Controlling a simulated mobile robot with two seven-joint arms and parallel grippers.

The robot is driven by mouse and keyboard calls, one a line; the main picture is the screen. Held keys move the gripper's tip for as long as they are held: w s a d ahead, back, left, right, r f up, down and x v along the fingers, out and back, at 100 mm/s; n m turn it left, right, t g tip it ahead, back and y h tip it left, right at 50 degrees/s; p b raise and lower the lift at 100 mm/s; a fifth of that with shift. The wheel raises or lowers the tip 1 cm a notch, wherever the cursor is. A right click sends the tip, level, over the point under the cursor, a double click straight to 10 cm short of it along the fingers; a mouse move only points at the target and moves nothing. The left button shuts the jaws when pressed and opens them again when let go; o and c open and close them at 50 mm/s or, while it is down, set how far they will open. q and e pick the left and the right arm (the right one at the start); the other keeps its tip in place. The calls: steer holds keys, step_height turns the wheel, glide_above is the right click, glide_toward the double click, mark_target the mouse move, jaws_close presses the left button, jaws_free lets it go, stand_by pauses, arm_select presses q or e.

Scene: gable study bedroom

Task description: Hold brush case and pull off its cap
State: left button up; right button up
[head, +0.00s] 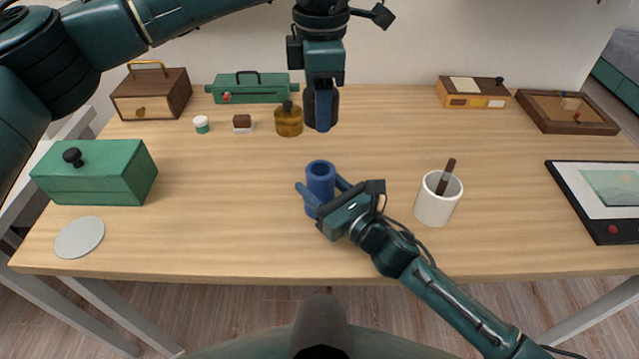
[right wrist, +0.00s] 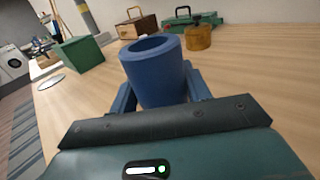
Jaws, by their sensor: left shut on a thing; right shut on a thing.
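The brush case (head: 319,174) is a blue upright tube with an open, hollow top. My right gripper (head: 321,190) is shut on it, one finger on each side, low over the front middle of the table. The right wrist view shows the case (right wrist: 157,78) between both fingers, its round opening facing up. The cap (head: 335,108) is dark and stands apart from the case, above and behind it in the head view. My left gripper (head: 322,122) points down and is shut on the cap; a blue finger hides its middle. Whether the case bottom touches the table is hidden.
A white cup (head: 438,203) with a brown stick stands right of the case. A brass pot (head: 289,121) is behind, near the cap. A green box (head: 97,172) and grey disc (head: 80,237) lie left; a tablet-like frame (head: 604,198) lies right. Table between is clear.

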steer(key=o, duration=1.1)
steer(key=shift+s+d, duration=0.1)
steer(key=v, duration=1.1)
steer(key=shift+s+d, duration=0.3)
steer(key=shift+s, duration=0.1)
